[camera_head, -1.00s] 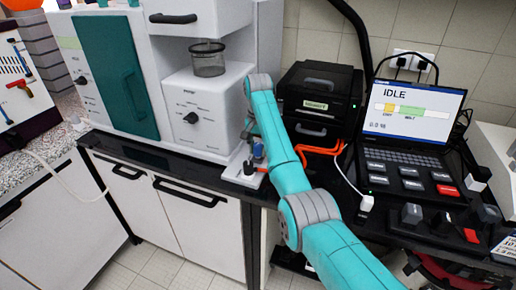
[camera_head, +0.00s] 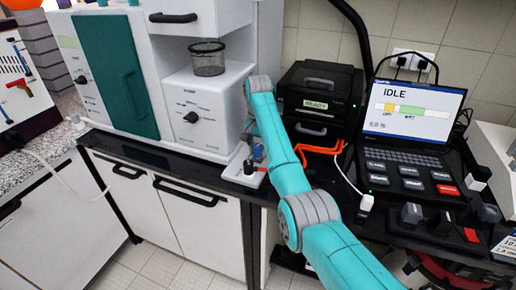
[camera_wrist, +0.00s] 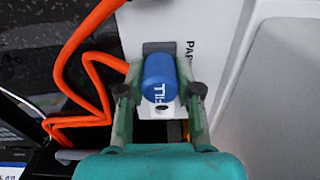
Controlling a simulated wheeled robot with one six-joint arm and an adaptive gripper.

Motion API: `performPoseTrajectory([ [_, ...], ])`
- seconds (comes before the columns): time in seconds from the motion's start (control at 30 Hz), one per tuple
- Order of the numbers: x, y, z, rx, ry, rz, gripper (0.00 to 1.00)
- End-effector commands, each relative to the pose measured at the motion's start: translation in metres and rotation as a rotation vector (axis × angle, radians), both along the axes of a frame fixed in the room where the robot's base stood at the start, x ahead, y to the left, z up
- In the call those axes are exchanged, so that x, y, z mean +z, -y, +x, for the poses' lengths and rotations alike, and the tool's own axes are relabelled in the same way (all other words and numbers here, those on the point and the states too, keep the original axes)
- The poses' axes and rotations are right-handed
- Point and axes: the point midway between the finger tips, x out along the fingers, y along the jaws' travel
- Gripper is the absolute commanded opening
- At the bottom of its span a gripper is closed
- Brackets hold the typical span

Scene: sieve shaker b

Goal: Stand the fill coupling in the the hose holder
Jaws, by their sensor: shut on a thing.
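The fill coupling (camera_wrist: 160,72) is a blue cylinder with white lettering, seen nearly end-on between my fingers in the wrist view. My gripper (camera_wrist: 160,90) is shut on it, one green finger on each side. In the head view the coupling (camera_head: 257,153) shows as a small blue piece by the white plate. A dark grey block (camera_wrist: 159,47) on the white plate (camera_wrist: 200,22), lettered "PAR…", shows just beyond the coupling; it looks like the hose holder. The coupling's lower end is hidden, so I cannot tell whether it is seated.
An orange hose (camera_wrist: 64,65) loops left of my gripper in the wrist view. In the head view, the white machine (camera_head: 206,108) stands left of the plate, and a black box (camera_head: 318,98) and laptop (camera_head: 414,111) stand right. The black counter edge (camera_head: 180,170) runs in front.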

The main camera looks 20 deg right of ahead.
Motion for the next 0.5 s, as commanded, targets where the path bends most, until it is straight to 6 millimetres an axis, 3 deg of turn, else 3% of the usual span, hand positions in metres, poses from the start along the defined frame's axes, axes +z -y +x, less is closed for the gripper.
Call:
performPoseTrajectory([
  [0.17, -0.0023, 0.0, 0.0004, 0.0, 0.001, 0.0, 0.0],
  [0.2, -0.0023, 0.0001, 0.0004, 0.0, 0.001, 0.0, 0.39],
  [0.3, -0.0023, 0.0, 0.0004, 0.0, 0.001, 0.0, 0.63],
  [0.5, -0.0026, 0.0, 0.0001, 0.0, 0.001, -0.001, 0.63],
])
